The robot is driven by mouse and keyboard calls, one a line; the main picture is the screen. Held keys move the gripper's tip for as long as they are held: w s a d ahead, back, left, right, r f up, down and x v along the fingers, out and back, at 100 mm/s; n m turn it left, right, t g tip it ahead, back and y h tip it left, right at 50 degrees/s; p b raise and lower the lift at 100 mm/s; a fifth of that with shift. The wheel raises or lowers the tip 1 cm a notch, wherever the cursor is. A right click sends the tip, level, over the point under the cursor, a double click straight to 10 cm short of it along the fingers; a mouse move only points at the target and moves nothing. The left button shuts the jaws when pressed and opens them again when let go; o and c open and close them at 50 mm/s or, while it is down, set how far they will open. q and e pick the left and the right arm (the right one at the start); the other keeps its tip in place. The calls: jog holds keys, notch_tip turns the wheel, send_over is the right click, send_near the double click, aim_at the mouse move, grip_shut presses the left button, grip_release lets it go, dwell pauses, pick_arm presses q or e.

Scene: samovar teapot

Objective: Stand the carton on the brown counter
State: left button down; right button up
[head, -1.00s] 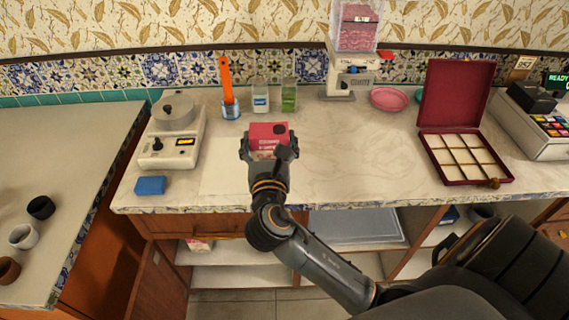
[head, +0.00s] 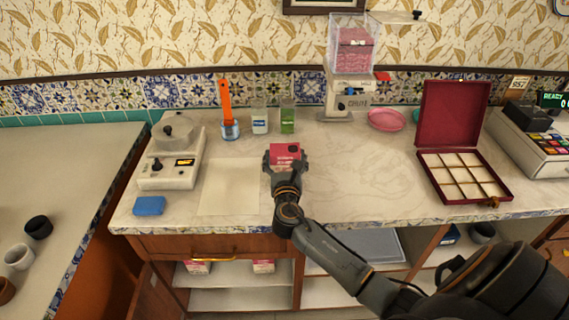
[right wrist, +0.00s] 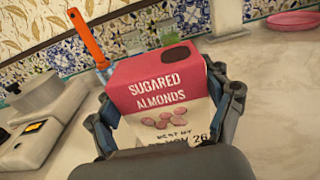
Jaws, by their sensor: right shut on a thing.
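The carton (head: 285,151) is a pink and white box; in the right wrist view it (right wrist: 160,88) reads "Sugared Almonds" and has a dark oval on its top. It looks upright, with its printed face toward me. My right gripper (head: 284,163) is shut on it, with one finger on each side, as the right wrist view (right wrist: 168,112) also shows. The carton is over the marble-topped counter (head: 345,190) with a brown wooden front. Its bottom is hidden, so I cannot tell if it touches the top. My left gripper is not in view.
A pale sheet (head: 230,188) lies left of the carton. A white scale (head: 168,172) and blue sponge (head: 149,206) stand further left. Glass containers (head: 287,120) and a dispenser (head: 347,95) are behind. An open red box (head: 455,160) stands right. The marble between is clear.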

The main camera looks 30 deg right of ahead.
jog(key=shift+f, duration=1)
jog(key=shift+a, duration=0.1)
jog(key=shift+f, duration=0.15)
jog(key=o, duration=1.3)
jog(key=shift+o, duration=0.2)
jog(key=b+v, duration=0.1)
jog(key=v, duration=1.1)
jog(key=shift+s, duration=0.1)
